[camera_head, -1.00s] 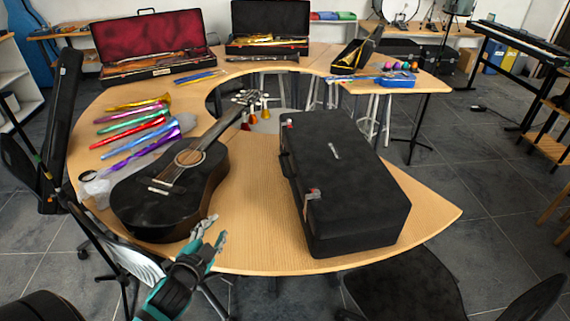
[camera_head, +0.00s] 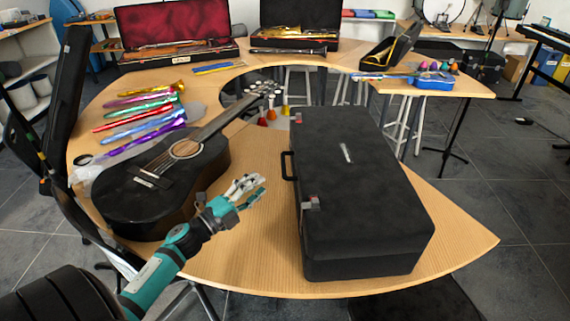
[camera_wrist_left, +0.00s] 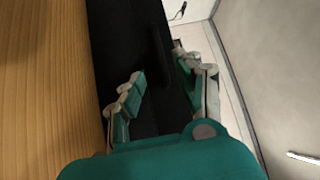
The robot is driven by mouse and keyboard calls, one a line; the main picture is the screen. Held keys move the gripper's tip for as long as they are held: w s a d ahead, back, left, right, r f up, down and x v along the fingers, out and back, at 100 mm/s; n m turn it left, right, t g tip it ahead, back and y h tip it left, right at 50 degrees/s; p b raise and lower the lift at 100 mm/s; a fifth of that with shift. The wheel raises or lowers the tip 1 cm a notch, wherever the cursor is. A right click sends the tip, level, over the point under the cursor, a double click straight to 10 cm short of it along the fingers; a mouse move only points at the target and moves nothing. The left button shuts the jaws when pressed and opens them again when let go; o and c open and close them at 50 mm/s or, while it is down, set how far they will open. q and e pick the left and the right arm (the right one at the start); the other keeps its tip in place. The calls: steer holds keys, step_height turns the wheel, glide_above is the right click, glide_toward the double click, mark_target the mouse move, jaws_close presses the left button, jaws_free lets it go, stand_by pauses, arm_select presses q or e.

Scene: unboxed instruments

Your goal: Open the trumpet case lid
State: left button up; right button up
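The large black case (camera_head: 360,170) lies on the wooden table with its lid shut. Its left side carries a handle (camera_head: 288,166) and two metal latches, the far one (camera_head: 298,118) and the near one (camera_head: 310,204). My left gripper (camera_head: 250,186) is open and empty, left of the case, between it and the black guitar. In the left wrist view my gripper's fingers (camera_wrist_left: 160,75) stand apart, with the dark side of the case (camera_wrist_left: 118,40) behind them. I cannot tell any contact. My right gripper is in neither view.
The black guitar (camera_head: 160,180) lies left of my left gripper. Several coloured instruments (camera_head: 140,115) lie beyond it. Open instrument cases stand at the back, one lined in red (camera_head: 175,30). Bare table (camera_head: 250,240) lies between the guitar and the case.

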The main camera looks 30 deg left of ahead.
mark_target(284, 163)
arm_select(q)
steer(key=p+x, duration=0.1)
steer(key=x, duration=0.8)
steer(key=shift+w+r, duration=0.1)
steer(key=shift+w, duration=0.25)
steer(key=shift+w+d, duration=0.1)
steer(key=shift+w, duration=0.3)
steer(key=c, duration=0.4)
jaws_close()
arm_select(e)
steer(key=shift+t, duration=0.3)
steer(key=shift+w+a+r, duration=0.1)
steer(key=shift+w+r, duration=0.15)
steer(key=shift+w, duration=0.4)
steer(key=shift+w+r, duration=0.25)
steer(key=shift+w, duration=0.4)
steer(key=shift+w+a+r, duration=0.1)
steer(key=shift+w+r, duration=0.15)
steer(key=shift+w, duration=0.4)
arm_select(q)
steer(key=shift+d, duration=0.1)
